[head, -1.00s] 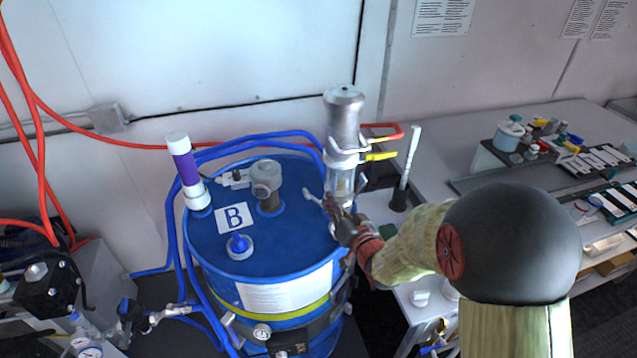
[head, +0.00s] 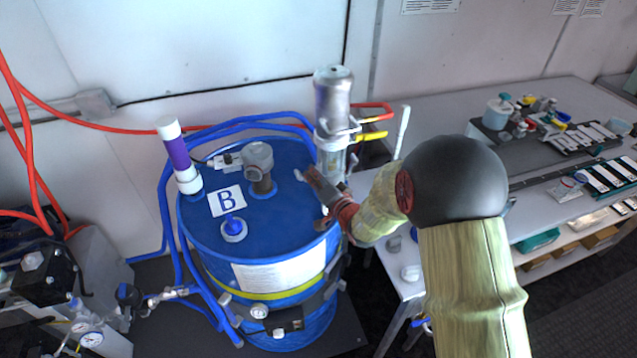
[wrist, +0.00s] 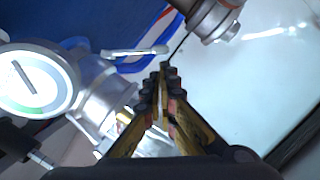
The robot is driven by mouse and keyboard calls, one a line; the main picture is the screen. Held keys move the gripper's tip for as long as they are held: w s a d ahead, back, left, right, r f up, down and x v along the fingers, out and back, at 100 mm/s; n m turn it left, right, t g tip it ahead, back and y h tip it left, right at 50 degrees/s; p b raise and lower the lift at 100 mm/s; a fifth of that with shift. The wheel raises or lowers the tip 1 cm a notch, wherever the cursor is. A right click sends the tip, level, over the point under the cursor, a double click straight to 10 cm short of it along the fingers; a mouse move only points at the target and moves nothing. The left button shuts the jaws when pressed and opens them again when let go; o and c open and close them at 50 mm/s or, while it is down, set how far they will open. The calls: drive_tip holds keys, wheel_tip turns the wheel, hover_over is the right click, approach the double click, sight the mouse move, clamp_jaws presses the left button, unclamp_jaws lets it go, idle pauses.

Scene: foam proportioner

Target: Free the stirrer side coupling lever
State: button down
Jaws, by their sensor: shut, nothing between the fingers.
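My gripper (head: 309,172) is shut and empty above the blue drum (head: 215,262) marked B, left of the base of the upright silver unit (head: 333,95). A small pale lever (head: 299,175) shows just beside the fingertips in the head view. In the wrist view a silver lever (wrist: 135,51) lies just above and left of my shut fingertips (wrist: 165,70), apart from them in the picture; contact is unclear. A silver fitting (wrist: 105,95) with a round pale face (wrist: 32,82) stands left of the fingers. I cannot tell for certain which fitting is the stirrer.
A grey capped fitting (head: 258,158) and a purple-white cylinder (head: 178,155) stand on the drum. Red (head: 373,106) and yellow (head: 372,135) handles project from the silver unit. Blue hoses (head: 163,222) run down the drum's left. A cluttered bench (head: 440,100) stands at right.

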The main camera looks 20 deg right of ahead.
drive_tip(key=shift+w+a, duration=0.1)
drive_tip(key=shift+w, duration=0.5)
drive_tip(key=shift+a+f, duration=0.1)
drive_tip(key=shift+a+n+b, duration=0.2)
drive_tip(key=shift+n+b, duration=0.1)
drive_tip(key=shift+b, duration=0.05)
